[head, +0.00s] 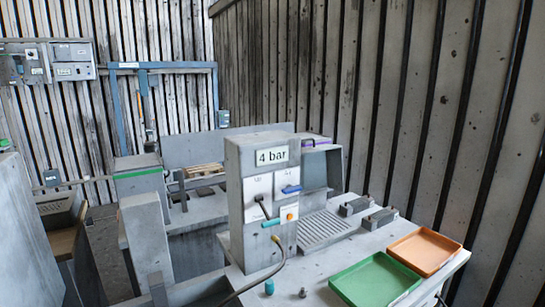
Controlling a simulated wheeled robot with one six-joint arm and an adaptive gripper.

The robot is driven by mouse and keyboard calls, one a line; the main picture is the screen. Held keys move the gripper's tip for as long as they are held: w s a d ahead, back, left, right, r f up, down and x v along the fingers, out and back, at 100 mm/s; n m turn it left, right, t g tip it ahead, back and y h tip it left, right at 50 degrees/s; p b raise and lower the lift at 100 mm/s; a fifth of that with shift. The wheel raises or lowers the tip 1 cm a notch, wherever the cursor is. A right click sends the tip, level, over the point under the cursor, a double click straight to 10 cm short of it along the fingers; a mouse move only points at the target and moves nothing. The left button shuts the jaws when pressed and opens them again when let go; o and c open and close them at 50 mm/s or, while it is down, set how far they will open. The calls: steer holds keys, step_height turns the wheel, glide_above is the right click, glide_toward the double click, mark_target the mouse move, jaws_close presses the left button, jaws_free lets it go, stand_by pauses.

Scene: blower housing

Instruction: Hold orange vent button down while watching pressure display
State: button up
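The pressure display (272,156) is a pale plate high on the front of a grey panel housing (245,170). It reads "4 bar". The orange vent button (290,216) is a small round spot on a white plate, low on the right of the same panel. Nothing covers the button in the head view, and nothing is seen touching it. Whether it is pressed in is too small to tell. My gripper is not in view.
A blue handle (291,189), a black lever (261,206) and a teal handle (271,223) are close around the button. A hose (270,274) hangs below. Green (372,284) and orange (424,250) trays lie at right. Small parts (269,287) stand in front.

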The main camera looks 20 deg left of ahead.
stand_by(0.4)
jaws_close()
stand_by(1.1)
